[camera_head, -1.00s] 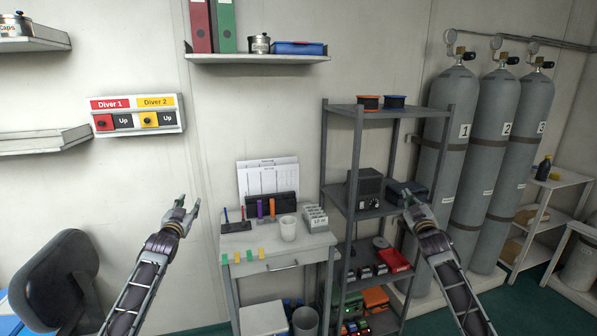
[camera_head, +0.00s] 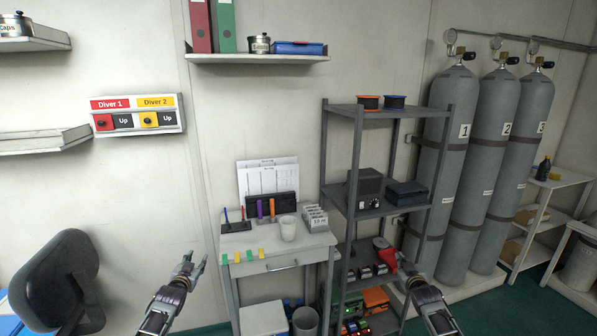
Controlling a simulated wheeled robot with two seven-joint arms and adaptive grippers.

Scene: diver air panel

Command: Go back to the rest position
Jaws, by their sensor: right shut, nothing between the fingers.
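My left gripper (camera_head: 192,264) is low in the head view, left of the small desk, with its fingertips apart and nothing between them. My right gripper (camera_head: 404,262) is low in front of the right side of the grey shelf rack. Its fingers are shut and hold nothing. It overlaps the red item on the lower shelf in the picture; I cannot tell the distance between them.
The small desk (camera_head: 262,243) stands between my arms, with a white cup (camera_head: 288,228) on it. The grey rack (camera_head: 356,190) is at centre right, with gas cylinders (camera_head: 455,165) beside it. A dark chair (camera_head: 62,280) is at lower left. The wall panel (camera_head: 138,115) hangs above left.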

